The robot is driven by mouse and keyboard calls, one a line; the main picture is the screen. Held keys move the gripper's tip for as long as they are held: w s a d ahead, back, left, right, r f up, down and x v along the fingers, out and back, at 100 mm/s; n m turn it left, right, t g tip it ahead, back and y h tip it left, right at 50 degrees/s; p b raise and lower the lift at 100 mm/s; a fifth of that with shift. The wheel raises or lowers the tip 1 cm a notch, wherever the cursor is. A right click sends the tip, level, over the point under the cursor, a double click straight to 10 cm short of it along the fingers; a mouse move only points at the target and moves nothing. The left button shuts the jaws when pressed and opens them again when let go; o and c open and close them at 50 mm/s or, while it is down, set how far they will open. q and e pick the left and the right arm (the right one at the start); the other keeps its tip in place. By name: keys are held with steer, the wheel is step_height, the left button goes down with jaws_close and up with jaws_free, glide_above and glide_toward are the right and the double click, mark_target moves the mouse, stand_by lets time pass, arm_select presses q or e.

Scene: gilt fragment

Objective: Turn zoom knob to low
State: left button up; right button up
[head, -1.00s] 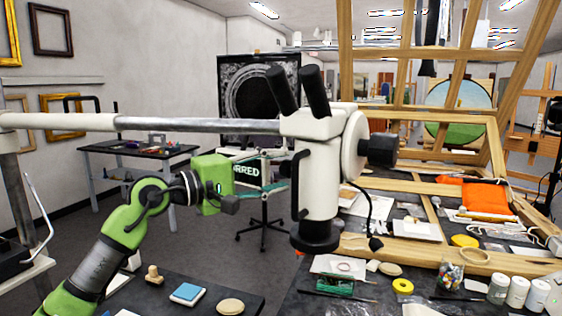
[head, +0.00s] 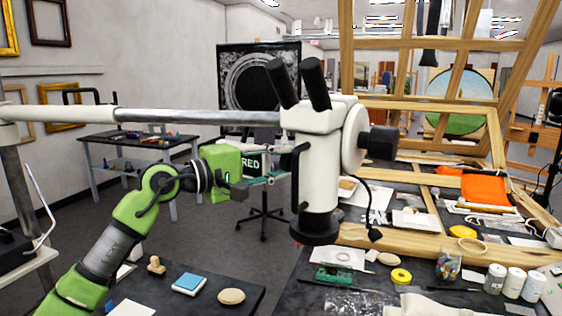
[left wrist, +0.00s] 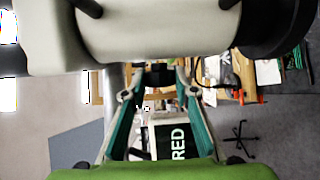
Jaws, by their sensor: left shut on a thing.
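The white microscope head (head: 318,185) hangs from a boom, with two black eyepieces on top and a black lens ring below. A large black knob (head: 380,143) sticks out on its right side. My left gripper (head: 286,178) reaches its left side with teal fingers, beside a black bracket. In the left wrist view the fingertips (left wrist: 158,78) close on a small dark knob (left wrist: 158,73) below the white body. The knob's markings and setting cannot be read, and in the head view it is hidden. My right gripper is not in view.
The boom (head: 200,117) runs left from the microscope, above my left arm. A dark bench (head: 165,275) with a blue box (head: 189,284) lies below. The right-hand table holds jars (head: 515,283), a yellow tape roll (head: 401,276) and a large wooden frame.

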arm_select(q)
steer(key=shift+r+g+y+p, duration=0.3)
steer(key=shift+y+p, duration=0.1)
steer(key=shift+p, duration=0.25)
steer(key=g+y+p, duration=0.1)
steer(key=p, duration=0.1)
steer(key=n+g+y+p, duration=0.1)
steer(key=p, duration=0.2)
steer(key=shift+r+n+g+y+p, duration=0.3)
steer(key=shift+g, duration=0.1)
steer(key=shift+w+g+y+p, duration=0.1)
steer(key=shift+g+y+p, duration=0.2)
steer(key=shift+p, duration=0.35)
steer(key=shift+f+p, duration=0.2)
steer(key=shift+p, duration=0.2)
steer(key=shift+d, duration=0.1)
steer(key=o, duration=1.1)
steer(key=shift+c, duration=0.2)
steer(key=v, duration=1.2)
steer(key=shift+w+r, duration=0.15)
steer(key=shift+r, duration=0.05)
